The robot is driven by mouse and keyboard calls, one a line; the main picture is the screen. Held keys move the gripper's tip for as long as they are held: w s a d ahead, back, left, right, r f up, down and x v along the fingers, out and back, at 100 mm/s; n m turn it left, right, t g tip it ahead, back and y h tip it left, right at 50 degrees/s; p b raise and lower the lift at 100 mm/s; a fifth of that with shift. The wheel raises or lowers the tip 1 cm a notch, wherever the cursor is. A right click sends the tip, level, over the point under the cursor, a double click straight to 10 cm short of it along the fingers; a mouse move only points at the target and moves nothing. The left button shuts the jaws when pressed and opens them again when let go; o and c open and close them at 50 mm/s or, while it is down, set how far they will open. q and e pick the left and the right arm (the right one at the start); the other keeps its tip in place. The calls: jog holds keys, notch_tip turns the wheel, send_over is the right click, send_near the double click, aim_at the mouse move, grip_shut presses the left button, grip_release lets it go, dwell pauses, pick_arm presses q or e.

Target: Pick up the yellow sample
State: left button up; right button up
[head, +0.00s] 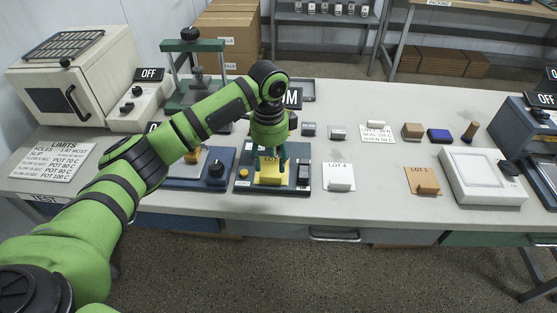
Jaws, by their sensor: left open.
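A yellow sample (270,178) lies flat on a dark instrument base (245,186) near the middle of the bench. My left gripper (268,161) points down over it, with its fingers spread. The fingers hide part of the sample's far side, and I cannot tell whether they touch it. My right gripper is not in view.
A similar blue instrument (217,183) stands just left. A white LOT 4 card (338,177) and a tan LOT 1 card (422,182) lie to the right. A white framed box (483,178) stands farther right. A green press (195,92) stands behind my arm.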

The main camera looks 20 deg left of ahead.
aim_at(270, 177)
pick_arm(q)
jog(key=shift+w+f, duration=0.2)
jog(key=shift+f, duration=0.2)
jog(key=f, duration=0.1)
jog(key=f+p, duration=0.2)
jog(key=shift+s+a+f, duration=0.15)
jog(key=shift+s+f, duration=0.1)
jog(key=shift+s, duration=0.05)
jog(key=shift+w+f, duration=0.25)
jog(key=shift+f, duration=1.05)
jog(key=c, duration=0.6)
grip_shut()
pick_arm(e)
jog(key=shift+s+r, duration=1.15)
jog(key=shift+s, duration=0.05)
